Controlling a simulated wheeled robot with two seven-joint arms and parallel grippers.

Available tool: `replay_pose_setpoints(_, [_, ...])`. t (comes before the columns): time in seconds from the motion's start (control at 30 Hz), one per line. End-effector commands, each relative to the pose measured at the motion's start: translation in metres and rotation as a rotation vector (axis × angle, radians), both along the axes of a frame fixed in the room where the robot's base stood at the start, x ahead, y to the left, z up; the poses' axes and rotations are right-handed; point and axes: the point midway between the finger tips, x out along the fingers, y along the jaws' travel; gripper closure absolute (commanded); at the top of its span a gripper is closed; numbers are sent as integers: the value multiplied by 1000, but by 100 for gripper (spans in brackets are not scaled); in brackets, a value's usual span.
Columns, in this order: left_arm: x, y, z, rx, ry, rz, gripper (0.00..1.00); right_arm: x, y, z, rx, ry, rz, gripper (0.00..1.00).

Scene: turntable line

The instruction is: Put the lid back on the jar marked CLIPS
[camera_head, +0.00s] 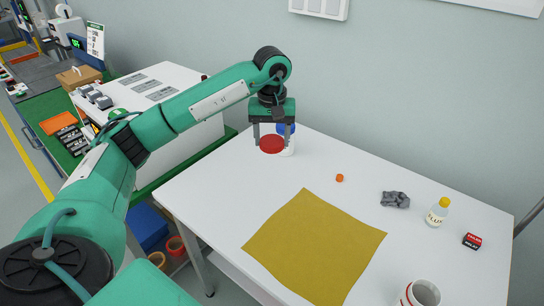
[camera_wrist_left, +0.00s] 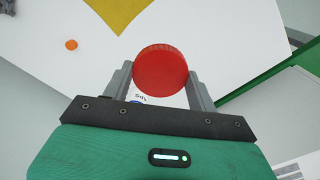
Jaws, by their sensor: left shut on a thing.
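My left gripper (camera_head: 272,142) points down over the far left corner of the white table. It is shut on a round red lid (camera_head: 271,145), which also shows between the fingers in the left wrist view (camera_wrist_left: 161,69). A white jar (camera_head: 289,149) with a blue top (camera_head: 287,128) stands just behind the lid and is partly hidden by it and the gripper. In the left wrist view, a bit of upside-down lettering (camera_wrist_left: 140,97) shows below the lid, too covered to read fully. My right gripper is not in view.
A white cabinet stands left.

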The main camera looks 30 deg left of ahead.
Motion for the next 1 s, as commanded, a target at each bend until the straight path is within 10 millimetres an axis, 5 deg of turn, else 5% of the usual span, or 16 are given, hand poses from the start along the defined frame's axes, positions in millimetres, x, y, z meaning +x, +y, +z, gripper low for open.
replay_pose_setpoints(0.3, [0,0,19,-1,1,0,62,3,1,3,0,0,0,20])
replay_pose_setpoints(1.0, [0,-10,11,3,2,-31,62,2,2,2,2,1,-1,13])
